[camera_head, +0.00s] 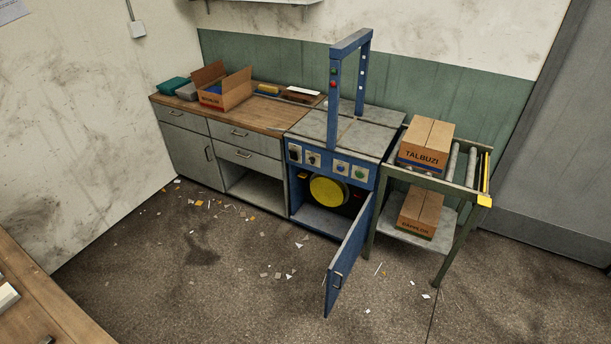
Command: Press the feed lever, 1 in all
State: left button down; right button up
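A blue machine (357,172) with an upright arch (334,95) and a grey top (352,133) stands against the back wall. I cannot tell which part is the feed lever at this size. Neither of my grippers is in view.
Left of the machine is a grey cabinet (190,156) with an open box (224,88) on top. Right is a roller stand (443,184) with two cartons. The open door juts over the littered floor (220,270), otherwise free of large objects. A table edge (50,310) shows lower left.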

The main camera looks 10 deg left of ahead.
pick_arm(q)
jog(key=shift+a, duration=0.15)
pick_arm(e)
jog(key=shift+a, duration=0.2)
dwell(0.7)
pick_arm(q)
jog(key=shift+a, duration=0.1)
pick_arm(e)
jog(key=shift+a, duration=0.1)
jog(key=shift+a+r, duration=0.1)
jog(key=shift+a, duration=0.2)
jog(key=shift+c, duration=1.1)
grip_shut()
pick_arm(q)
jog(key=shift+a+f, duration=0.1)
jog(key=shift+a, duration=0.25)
